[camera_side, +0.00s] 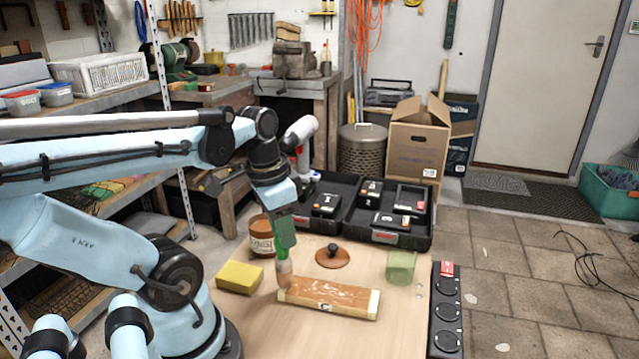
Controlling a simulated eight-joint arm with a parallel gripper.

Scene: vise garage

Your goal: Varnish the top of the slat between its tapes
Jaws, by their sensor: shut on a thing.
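The slat (328,296) lies on the table, orange-brown, with a pale tape at its left end (284,295) and another at its right end (374,304). Its top shows uneven glossy streaks. My gripper (281,222) is shut on a brush (284,262) with a green handle. The brush points down, its pale tip just behind the slat's left end; I cannot tell whether it touches. An open brown jar (262,238) with a pale label stands behind and left of the brush. A round brown lid with a dark knob (332,257) lies behind the slat.
A yellow sponge (240,277) lies left of the slat. A translucent green block or cup (401,266) stands at the back right. A black strip with round sockets (447,312) runs along the table's right edge. Open black cases (365,212) lie behind. The table front is clear.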

